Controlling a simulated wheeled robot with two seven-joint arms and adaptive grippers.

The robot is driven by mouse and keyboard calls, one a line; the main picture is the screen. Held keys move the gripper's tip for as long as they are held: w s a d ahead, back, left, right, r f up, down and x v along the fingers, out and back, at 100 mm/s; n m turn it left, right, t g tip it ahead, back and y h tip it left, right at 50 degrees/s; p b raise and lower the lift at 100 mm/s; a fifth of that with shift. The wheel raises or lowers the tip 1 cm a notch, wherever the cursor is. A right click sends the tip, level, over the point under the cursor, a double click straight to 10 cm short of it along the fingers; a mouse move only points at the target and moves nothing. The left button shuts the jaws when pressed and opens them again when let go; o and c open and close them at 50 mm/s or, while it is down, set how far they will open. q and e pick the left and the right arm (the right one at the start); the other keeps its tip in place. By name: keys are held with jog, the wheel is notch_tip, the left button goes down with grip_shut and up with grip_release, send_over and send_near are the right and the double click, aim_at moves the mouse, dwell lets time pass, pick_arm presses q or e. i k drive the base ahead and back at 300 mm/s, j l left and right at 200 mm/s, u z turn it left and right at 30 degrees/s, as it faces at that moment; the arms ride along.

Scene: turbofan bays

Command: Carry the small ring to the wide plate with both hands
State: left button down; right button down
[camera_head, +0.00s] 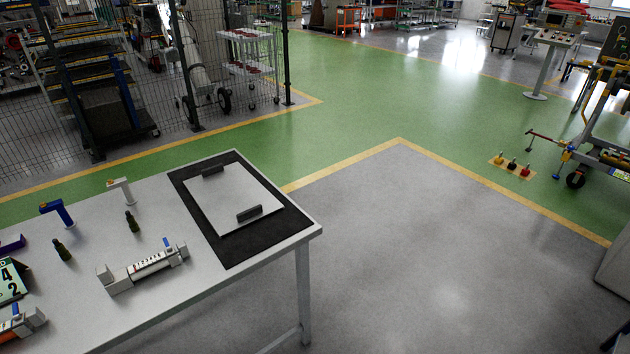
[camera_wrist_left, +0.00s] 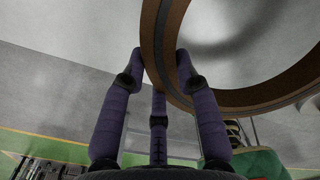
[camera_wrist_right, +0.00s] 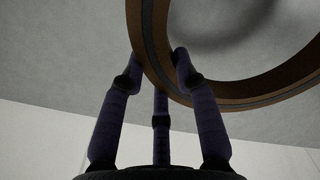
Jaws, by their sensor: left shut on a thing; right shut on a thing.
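A brown ring with a dark band shows in both wrist views. In the left wrist view, the ring (camera_wrist_left: 262,98) passes between the fingers of my left gripper (camera_wrist_left: 160,72), which is shut on its rim. In the right wrist view, the ring (camera_wrist_right: 240,98) is gripped the same way by my right gripper (camera_wrist_right: 158,72). Much of the ring lies outside each wrist view. The head view shows neither gripper nor the ring. No plate in view can be told for sure as the wide plate.
A white table (camera_head: 150,310) stands at the lower left in the head view. A wire fence (camera_head: 80,90) stands behind.

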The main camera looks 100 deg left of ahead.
aim_at(230, 193)
jog(key=j+u, duration=0.1)
jog(key=j, duration=0.5)
jog(key=i+j+u, duration=0.1)
jog(key=j, duration=0.55)
jog(key=u, duration=2.9)
